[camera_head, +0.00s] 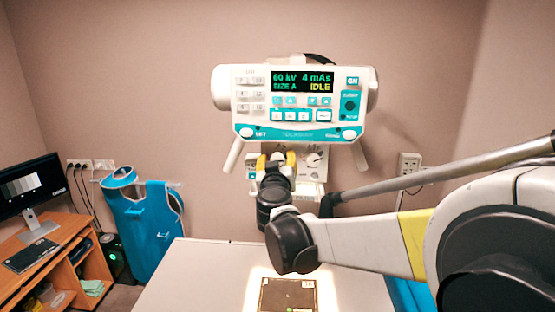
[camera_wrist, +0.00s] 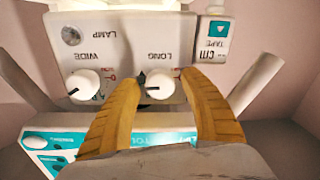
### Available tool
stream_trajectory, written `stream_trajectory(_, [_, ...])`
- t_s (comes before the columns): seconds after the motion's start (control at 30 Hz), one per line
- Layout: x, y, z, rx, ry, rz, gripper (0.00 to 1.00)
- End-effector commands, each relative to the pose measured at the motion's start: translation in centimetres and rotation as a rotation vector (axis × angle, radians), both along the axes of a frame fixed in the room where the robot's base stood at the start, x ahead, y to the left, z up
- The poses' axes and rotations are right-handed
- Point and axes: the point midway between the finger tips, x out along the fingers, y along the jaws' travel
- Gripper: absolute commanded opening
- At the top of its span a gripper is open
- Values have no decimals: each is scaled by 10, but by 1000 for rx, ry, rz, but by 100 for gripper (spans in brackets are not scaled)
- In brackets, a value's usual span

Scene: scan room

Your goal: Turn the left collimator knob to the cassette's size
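The collimator (camera_head: 310,185) hangs below the white-and-teal X-ray console (camera_head: 300,133). In the wrist view its face (camera_wrist: 120,55) carries two white knobs, with lettering upside down. My gripper (camera_head: 277,157) is at the left knob in the head view, hiding most of it. In the wrist view that knob (camera_wrist: 160,86), marked LONG, lies between my yellow fingertips (camera_wrist: 161,76). They stand apart on either side of it, with no clear contact. The other knob (camera_wrist: 80,87), marked WIDE, is free; it also shows in the head view (camera_head: 313,160). The cassette (camera_head: 288,296) lies on the table, its size marking unreadable.
The console display (camera_head: 302,81) reads 60 kV, 4 mAs, SIZE A, IDLE. Two handles (camera_head: 233,155) slant down beside the collimator. The pale table (camera_head: 190,275) is below, lit around the cassette. A blue apron (camera_head: 147,220) and a desk (camera_head: 60,250) with a monitor stand left.

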Motion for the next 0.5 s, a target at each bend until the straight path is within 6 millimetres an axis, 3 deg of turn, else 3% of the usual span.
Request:
stream_trajectory(0.03, [0, 0, 0, 0, 0, 0, 34])
stream_trajectory(0.13, [0, 0, 0, 0, 0, 0, 4])
stream_trajectory(0.17, [0, 0, 0, 0, 0, 0, 1])
stream_trajectory(0.5, [0, 0, -1, -38, 2, 0, 1])
